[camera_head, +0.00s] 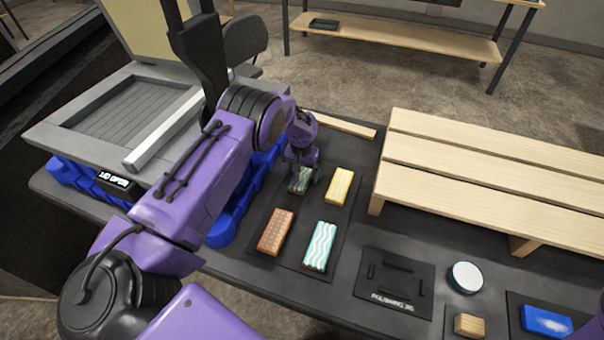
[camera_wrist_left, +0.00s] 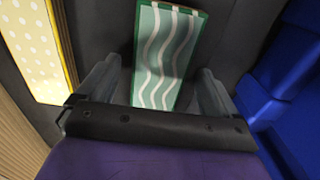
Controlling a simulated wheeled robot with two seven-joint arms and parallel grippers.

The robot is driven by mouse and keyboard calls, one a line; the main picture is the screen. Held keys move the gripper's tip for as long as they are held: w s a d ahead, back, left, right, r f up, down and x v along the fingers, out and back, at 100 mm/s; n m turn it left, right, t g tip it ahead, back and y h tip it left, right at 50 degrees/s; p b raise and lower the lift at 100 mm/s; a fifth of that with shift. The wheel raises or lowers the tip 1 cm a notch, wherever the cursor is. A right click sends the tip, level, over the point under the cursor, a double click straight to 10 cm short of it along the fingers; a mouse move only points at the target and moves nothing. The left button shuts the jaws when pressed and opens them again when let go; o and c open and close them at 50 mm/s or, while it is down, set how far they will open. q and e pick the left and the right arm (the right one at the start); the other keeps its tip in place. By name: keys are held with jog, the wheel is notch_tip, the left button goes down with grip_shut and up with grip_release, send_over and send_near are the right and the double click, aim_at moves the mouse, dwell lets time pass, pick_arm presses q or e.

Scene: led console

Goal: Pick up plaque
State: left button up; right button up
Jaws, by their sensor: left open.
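A green plaque with pale wavy lines (camera_head: 299,180) lies on a dark mat, partly hidden by my left gripper. In the left wrist view the green plaque (camera_wrist_left: 166,55) shows between the two open fingers. My left gripper (camera_head: 303,178) points down over it and is open; I cannot tell whether the fingers touch it. A yellow plaque (camera_head: 339,186) lies just to the right, an orange-brown plaque (camera_head: 275,232) in front, and a mint and white wavy plaque (camera_head: 320,246) front right. The yellow plaque, with pale dots, also shows in the left wrist view (camera_wrist_left: 36,45). My right gripper is out of view.
A slatted wooden rack (camera_head: 490,165) stands at the right. A black polishing jig (camera_head: 396,283), a round white-topped piece (camera_head: 465,278), a wooden block (camera_head: 468,325) and a blue block (camera_head: 546,321) lie at front right.

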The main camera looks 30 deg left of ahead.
pick_arm(q)
jog(key=c, duration=1.2)
jog(key=shift+r, duration=0.1)
